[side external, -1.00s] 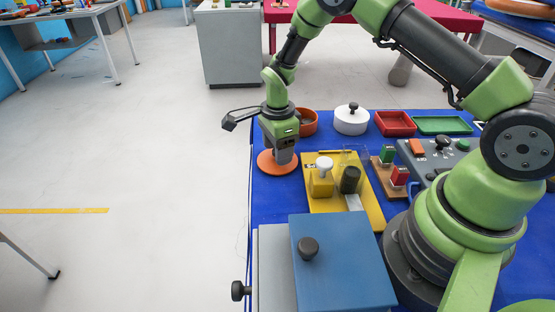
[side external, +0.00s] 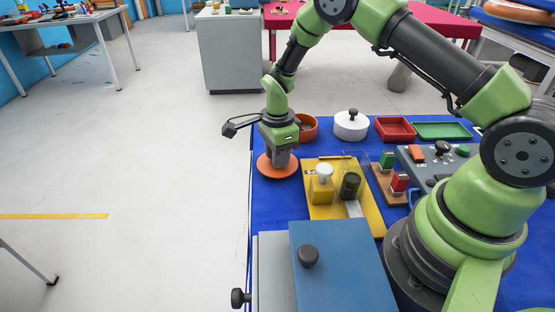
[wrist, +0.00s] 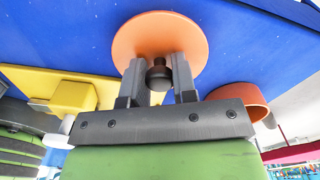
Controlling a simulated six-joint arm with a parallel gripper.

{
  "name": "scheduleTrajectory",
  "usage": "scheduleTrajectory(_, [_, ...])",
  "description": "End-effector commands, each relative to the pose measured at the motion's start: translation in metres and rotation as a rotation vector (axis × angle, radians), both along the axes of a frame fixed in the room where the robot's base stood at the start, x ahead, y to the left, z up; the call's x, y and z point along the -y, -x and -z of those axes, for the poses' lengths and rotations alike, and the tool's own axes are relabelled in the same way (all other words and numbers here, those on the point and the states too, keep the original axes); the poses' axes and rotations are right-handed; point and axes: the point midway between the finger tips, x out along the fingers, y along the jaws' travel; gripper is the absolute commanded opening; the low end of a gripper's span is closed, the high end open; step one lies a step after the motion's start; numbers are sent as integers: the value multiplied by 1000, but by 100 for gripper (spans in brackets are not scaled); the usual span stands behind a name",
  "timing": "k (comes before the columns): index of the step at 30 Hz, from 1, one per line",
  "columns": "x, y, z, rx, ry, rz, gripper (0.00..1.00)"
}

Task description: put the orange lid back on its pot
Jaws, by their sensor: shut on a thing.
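The orange lid (side external: 277,167) is a flat round disc with a dark knob (wrist: 158,76), near the left edge of the blue table. My gripper (wrist: 157,75) is shut on the knob from above, one finger on each side. In the side view my gripper (side external: 280,155) hides the knob and most of the lid's middle. I cannot tell whether the lid touches the table. The orange pot (side external: 307,127) stands open just behind and to the right of my gripper, partly hidden by it. Its rim also shows in the wrist view (wrist: 240,98), right of the lid.
A white pot with a lid (side external: 351,126), a red tray (side external: 395,130) and a green tray (side external: 443,131) line the back. A yellow board (side external: 367,205) with fittings lies right of the lid. A blue box (side external: 342,270) with a black knob stands in front.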

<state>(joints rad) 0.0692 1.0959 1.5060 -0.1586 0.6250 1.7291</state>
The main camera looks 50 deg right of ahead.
Motion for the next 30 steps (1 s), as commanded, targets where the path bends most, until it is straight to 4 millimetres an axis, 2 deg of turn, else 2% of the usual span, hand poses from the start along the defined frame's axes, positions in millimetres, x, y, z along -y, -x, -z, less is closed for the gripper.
scheduleTrajectory(9, [0,-1,-65,5,1,0,3])
scheduleTrajectory(13, [2,-2,-82,3,1,1,3])
scheduleTrajectory(16, [12,-9,-89,1,2,1,3])
scheduleTrajectory(20, [38,-25,-90,-1,5,0,3])
scheduleTrajectory(24, [77,-41,-90,-3,5,-1,3])
scheduleTrajectory(30, [124,-49,-92,-4,3,1,3])
